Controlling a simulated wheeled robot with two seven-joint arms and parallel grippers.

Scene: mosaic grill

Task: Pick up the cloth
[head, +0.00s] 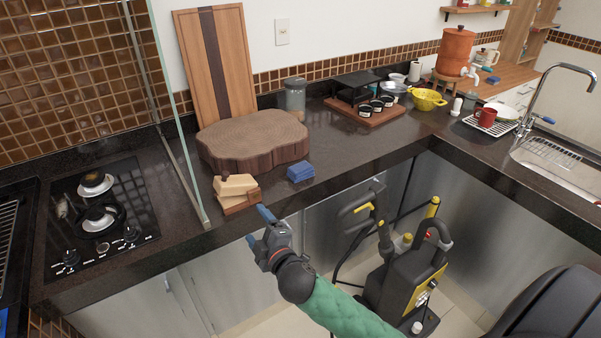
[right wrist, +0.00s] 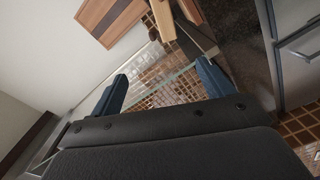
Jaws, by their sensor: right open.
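The cloth (head: 300,172) looks like a small blue folded stack on the dark counter, near its front edge and right of the cheese-like blocks. My right gripper (head: 259,227) is in front of the counter edge, left of the cloth and nearer to me, apart from it. Its blue fingers are spread with nothing between them, as the right wrist view (right wrist: 160,88) also shows. I cannot make out the cloth in the right wrist view. My left gripper is not in view.
A thick wooden block (head: 252,140) stands behind the cloth. Pale yellow blocks (head: 235,185) sit to its left, by a glass panel (head: 178,120) and a cooktop (head: 100,220). The counter right of the cloth is clear. A yellow-black machine (head: 405,280) stands on the floor.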

